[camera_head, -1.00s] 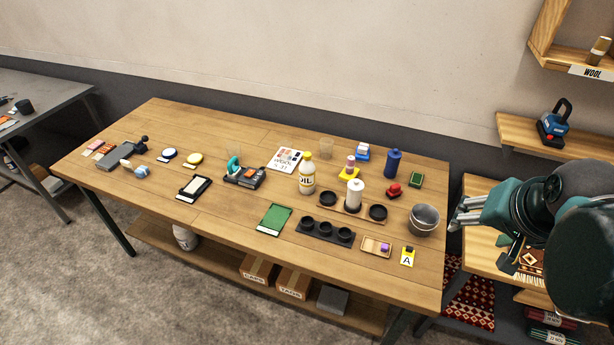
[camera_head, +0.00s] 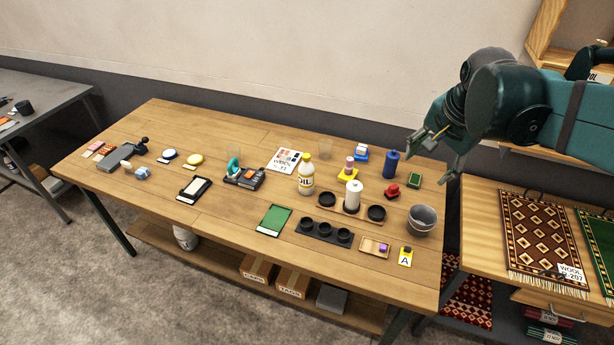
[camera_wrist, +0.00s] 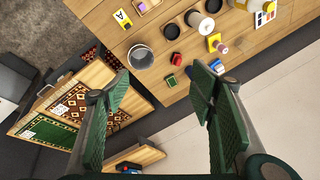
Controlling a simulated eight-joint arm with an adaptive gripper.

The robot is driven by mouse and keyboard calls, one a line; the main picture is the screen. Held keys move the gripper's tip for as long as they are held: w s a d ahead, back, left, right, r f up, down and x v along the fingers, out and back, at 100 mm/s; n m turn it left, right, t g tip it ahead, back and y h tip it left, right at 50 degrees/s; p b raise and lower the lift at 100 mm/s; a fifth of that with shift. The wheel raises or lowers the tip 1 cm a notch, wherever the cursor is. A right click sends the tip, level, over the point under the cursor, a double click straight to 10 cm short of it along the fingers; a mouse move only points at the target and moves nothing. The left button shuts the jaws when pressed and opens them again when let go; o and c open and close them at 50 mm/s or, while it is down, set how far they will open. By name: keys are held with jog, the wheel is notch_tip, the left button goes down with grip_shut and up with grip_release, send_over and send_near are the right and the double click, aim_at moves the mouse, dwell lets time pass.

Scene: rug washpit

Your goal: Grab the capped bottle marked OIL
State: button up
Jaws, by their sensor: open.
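The bottle marked OIL (camera_head: 306,180) stands upright on the wooden table in the head view. It has a white body, a dark-lettered label and a yellow cap. My gripper (camera_head: 430,160) is in the air near the table's right back corner, well to the right of the bottle and apart from it. In the wrist view my gripper (camera_wrist: 160,78) has its fingers spread wide with nothing between them. A yellow and white thing is cut off at that view's top edge; I cannot tell for sure that it is the bottle.
A blue bottle (camera_head: 391,164), a red piece (camera_head: 391,191) and a metal bucket (camera_head: 422,220) stand toward the right.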

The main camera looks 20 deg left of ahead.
jog(key=w+a+f+m+g, duration=0.1)
jog(key=w+a+f+m, duration=0.1)
jog(key=w+a, duration=0.6)
jog(key=m+g+p, duration=0.2)
jog(key=m+p, duration=0.1)
jog(key=m, duration=0.2)
send_over(305, 156)
jog(key=d, duration=1.1)
notch_tip(305, 156, down, 11)
jog(key=a+f, duration=0.2)
jog(key=a, duration=0.1)
jog(key=a+f+m, duration=0.1)
jog(key=a+f, duration=0.2)
jog(key=a+f+m+g+h, duration=0.1)
jog(key=a+f, duration=0.1)
jog(key=a, duration=0.2)
jog(key=shift+w+f, duration=0.15)
jog(key=shift+f, duration=0.2)
jog(key=shift+a+f+p, duration=0.3)
jog(key=shift+a+f, duration=0.1)
jog(key=shift+a, duration=0.05)
jog(key=shift+f, duration=0.1)
jog(key=shift+f, duration=1.2)
jog(key=shift+f, duration=0.1)
